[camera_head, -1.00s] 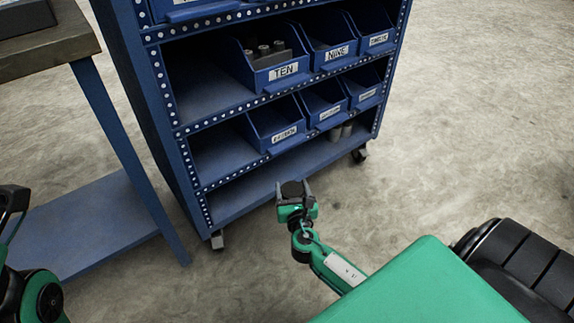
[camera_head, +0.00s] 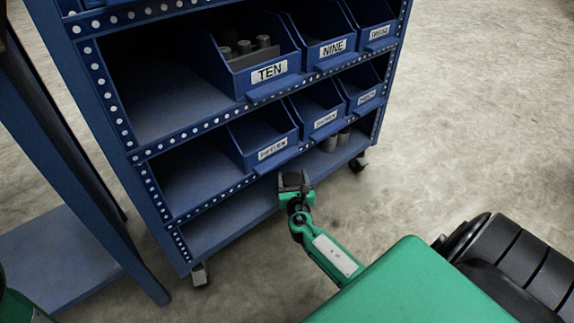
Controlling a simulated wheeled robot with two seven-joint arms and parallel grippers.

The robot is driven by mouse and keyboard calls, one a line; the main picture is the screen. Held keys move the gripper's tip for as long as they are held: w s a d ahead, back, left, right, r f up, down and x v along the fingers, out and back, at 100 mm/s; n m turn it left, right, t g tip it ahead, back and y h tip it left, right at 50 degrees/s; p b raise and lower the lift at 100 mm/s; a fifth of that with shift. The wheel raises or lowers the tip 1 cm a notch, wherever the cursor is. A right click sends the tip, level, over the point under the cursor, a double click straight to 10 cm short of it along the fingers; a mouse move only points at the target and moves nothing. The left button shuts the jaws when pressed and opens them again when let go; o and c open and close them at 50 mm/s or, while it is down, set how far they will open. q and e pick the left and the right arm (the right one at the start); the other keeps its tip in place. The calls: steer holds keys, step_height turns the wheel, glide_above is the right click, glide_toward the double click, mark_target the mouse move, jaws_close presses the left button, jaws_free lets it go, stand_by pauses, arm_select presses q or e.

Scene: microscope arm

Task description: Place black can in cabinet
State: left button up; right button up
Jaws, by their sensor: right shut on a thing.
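My right gripper (camera_head: 295,189) is at the front edge of the blue cabinet's (camera_head: 215,228) bottom shelf, near its middle. It is shut on the black can (camera_head: 292,179), whose dark round top shows between the fingers. The gripper hides the can's lower part, and I cannot tell whether the can touches the shelf. My left gripper is not in view.
Blue bins (camera_head: 263,141) fill the right of the shelves above, close over the bottom shelf. The bottom shelf is bare left of the grey cans. A blue table leg (camera_head: 100,215) stands left of the cabinet, which rests on casters (camera_head: 199,275).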

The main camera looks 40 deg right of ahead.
steer(key=b+x, duration=0.1)
steer(key=x, duration=0.4)
steer(key=shift+w+d+b, duration=0.1)
steer(key=shift+w+b, duration=0.1)
steer(key=shift+b, duration=0.1)
steer(key=b+x, duration=0.2)
steer(key=x, duration=0.2)
steer(key=shift+w+d+f, duration=0.1)
steer(key=shift+w+d, duration=0.05)
steer(key=shift+w, duration=0.15)
steer(key=shift+s+f+b, duration=0.15)
steer(key=shift+f+b, duration=0.15)
steer(key=shift+b, duration=0.25)
steer(key=shift+r, duration=0.15)
steer(key=o, duration=1.3)
steer(key=shift+c, duration=0.2)
